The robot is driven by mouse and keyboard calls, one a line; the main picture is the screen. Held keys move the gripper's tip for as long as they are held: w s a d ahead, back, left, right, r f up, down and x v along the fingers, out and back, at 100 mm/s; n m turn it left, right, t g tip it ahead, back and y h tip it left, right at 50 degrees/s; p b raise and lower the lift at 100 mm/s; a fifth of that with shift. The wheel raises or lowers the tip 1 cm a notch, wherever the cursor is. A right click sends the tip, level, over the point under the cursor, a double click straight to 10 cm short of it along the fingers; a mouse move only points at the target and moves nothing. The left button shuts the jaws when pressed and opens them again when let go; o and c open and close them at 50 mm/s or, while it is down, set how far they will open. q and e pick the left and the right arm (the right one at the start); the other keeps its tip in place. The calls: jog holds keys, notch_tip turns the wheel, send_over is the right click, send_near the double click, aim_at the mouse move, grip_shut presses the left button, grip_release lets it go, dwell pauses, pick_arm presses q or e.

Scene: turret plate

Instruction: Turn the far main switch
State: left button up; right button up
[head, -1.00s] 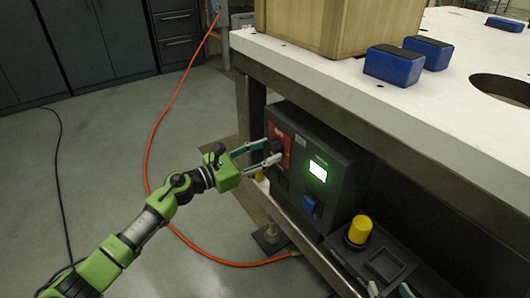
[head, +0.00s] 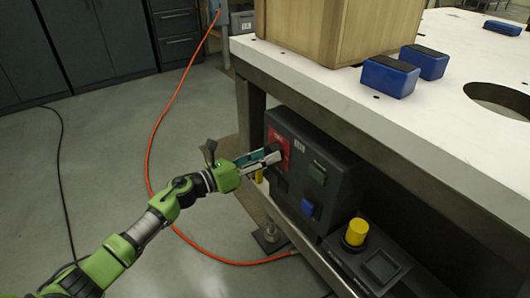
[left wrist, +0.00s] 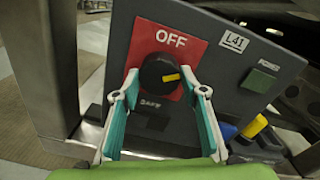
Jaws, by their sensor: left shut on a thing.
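The far main switch is a black round knob with a yellow mark (left wrist: 159,72) on a red plate (left wrist: 193,52) reading "OFF". In the left wrist view its yellow mark points right. The plate is on the front of a dark grey box (head: 337,187), which has an "L41" label. My left gripper (head: 273,153) reaches the knob from the left. Its two fingers close on either side of the knob, also in the left wrist view (left wrist: 160,76). The "POWER" window (left wrist: 258,81) is dark green and unlit. My right gripper is not in view.
The box sits under a white tabletop (head: 420,140), behind a metal frame. Near it are a blue part (head: 308,208) and a yellow knob (head: 356,231). A wooden crate (head: 340,30) and blue blocks (head: 390,75) stand on top. An orange hose (head: 148,165) crosses the floor.

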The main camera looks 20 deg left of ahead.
pick_arm(q)
jog(key=shift+n+p, duration=3.1)
jog(key=shift+n, duration=2.8)
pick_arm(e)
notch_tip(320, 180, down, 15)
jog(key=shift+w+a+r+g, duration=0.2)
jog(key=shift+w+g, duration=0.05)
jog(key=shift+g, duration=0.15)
pick_arm(q)
jog(key=o, duration=1.1)
jog(key=v, duration=1.2)
jog(key=shift+a, duration=0.1)
